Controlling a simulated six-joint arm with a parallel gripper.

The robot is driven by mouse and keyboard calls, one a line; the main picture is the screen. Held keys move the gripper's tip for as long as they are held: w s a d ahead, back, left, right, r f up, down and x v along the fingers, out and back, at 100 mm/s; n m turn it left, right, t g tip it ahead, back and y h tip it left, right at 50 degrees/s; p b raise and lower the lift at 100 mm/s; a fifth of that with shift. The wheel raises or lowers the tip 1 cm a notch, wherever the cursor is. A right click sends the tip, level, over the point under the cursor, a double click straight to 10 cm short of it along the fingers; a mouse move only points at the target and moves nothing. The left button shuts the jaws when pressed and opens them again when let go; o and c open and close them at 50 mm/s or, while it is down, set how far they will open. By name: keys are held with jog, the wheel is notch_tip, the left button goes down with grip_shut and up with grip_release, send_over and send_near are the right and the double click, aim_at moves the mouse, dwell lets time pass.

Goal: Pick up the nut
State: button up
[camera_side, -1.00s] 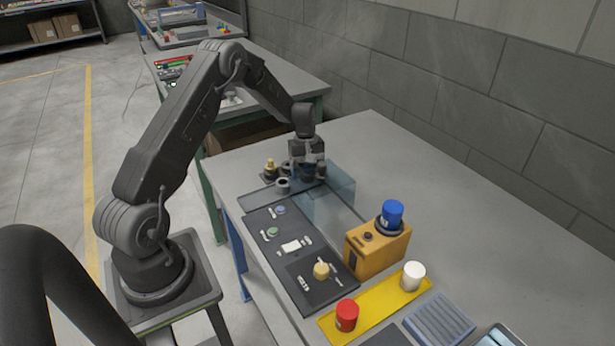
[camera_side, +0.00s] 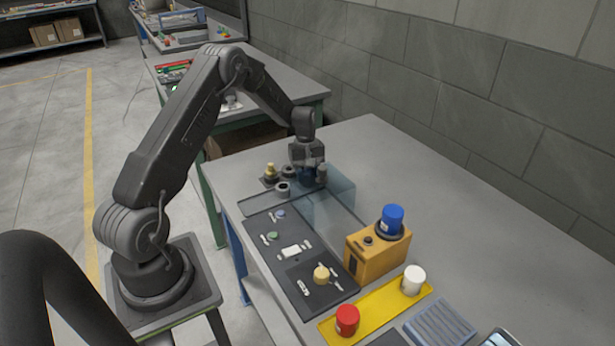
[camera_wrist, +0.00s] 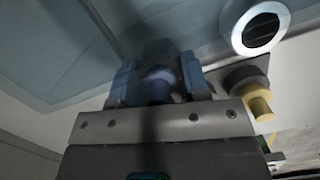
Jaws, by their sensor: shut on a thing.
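My gripper (camera_side: 312,178) is low over the far left part of the bench, beside a translucent bluish hood (camera_side: 335,205). In the wrist view, my gripper's two fingers (camera_wrist: 158,84) close on a dark blue rounded thing (camera_wrist: 158,80), probably the nut; shadow and the fingers hide most of its shape. In the side view it is a small dark bluish patch under the gripper. A grey ring (camera_side: 283,188) with an open hole stands left of the gripper; it also shows at the top right of the wrist view (camera_wrist: 236,38).
A brass-coloured fitting (camera_side: 270,169) on a dark base stands left of the gripper. Nearer are a dark panel (camera_side: 262,226), an orange box (camera_side: 372,258) with a blue cap (camera_side: 392,217), and red (camera_side: 347,319) and white (camera_side: 414,279) cylinders.

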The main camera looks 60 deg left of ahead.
notch_tip(320, 180, up, 2)
jog(key=shift+s+a+r, duration=0.1)
jog(key=shift+r, duration=0.5)
jog(key=shift+s+a+r, duration=0.1)
jog(key=shift+r, duration=0.5)
jog(key=s+a+r, duration=0.6)
jog(key=s+r, duration=0.3)
jog(key=r, duration=0.3)
jog(key=w+d+n, duration=0.2)
jog(key=w+d, duration=0.2)
jog(key=d, duration=1.1)
jog(key=w+d+n, duration=0.1)
jog(key=w+d, duration=0.2)
jog(key=d, duration=1.2)
jog(key=shift+a+f, duration=0.1)
jog(key=shift+f, duration=7.45)
jog(key=shift+w+f, duration=0.1)
jog(key=shift+f, duration=0.45)
